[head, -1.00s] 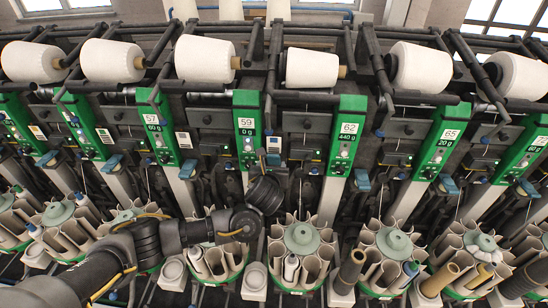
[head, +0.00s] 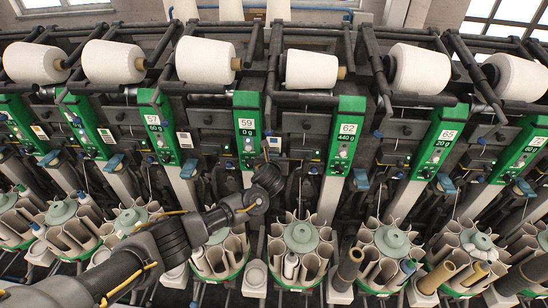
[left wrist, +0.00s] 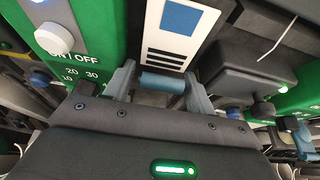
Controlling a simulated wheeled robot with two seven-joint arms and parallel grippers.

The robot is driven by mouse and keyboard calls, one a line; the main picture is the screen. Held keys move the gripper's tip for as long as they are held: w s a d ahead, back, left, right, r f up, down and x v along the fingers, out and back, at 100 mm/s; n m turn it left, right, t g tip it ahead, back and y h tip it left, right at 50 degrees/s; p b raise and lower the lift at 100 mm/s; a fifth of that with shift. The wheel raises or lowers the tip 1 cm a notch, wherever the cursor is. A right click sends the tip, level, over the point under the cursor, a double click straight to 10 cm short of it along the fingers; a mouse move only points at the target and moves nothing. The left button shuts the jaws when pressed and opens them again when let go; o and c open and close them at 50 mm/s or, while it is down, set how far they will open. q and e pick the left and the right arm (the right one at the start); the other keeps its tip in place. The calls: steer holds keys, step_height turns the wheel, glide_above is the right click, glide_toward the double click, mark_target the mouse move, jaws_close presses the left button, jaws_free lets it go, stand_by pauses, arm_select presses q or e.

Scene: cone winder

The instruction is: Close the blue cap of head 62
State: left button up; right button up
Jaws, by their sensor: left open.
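The green panel of head 62 (head: 346,140) stands right of centre in the head view, with a blue cap (head: 361,180) at its lower right. My left gripper (head: 270,160) is at the lower right of the green panel of head 59 (head: 247,128), one panel left of 62. In the left wrist view the left gripper (left wrist: 160,88) is open, its fingers either side of a blue cylindrical cap (left wrist: 163,82). Contact cannot be told. This cap is hidden behind the gripper in the head view. My right gripper is not in view.
A white label with a blue square (left wrist: 180,32) is just above the cap, and a white knob (left wrist: 54,38) is on the green panel to its left. Round bobbin magazines (head: 300,238) line the front below. White yarn cones (head: 312,70) run along the top.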

arm_select(q)
steer(key=c, duration=0.9)
steer(key=shift+d, duration=0.1)
steer(key=shift+c, duration=0.5)
steer(key=shift+s+f, duration=0.1)
steer(key=shift+f, duration=0.05)
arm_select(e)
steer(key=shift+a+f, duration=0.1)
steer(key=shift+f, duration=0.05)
arm_select(q)
steer(key=shift+s+f+t+b, duration=0.6)
steer(key=shift+t+b, duration=0.4)
steer(key=shift+b, duration=0.25)
steer(key=f+t+b, duration=0.1)
steer(key=b, duration=0.1)
steer(key=s+t+b, duration=0.1)
steer(key=t+b, duration=0.1)
steer(key=shift+s+f, duration=0.2)
steer(key=shift+f, duration=0.2)
steer(key=shift+s+f+t+b, duration=0.25)
steer(key=shift+t+b, duration=0.65)
steer(key=shift+b, duration=0.25)
steer(key=shift+r, duration=0.1)
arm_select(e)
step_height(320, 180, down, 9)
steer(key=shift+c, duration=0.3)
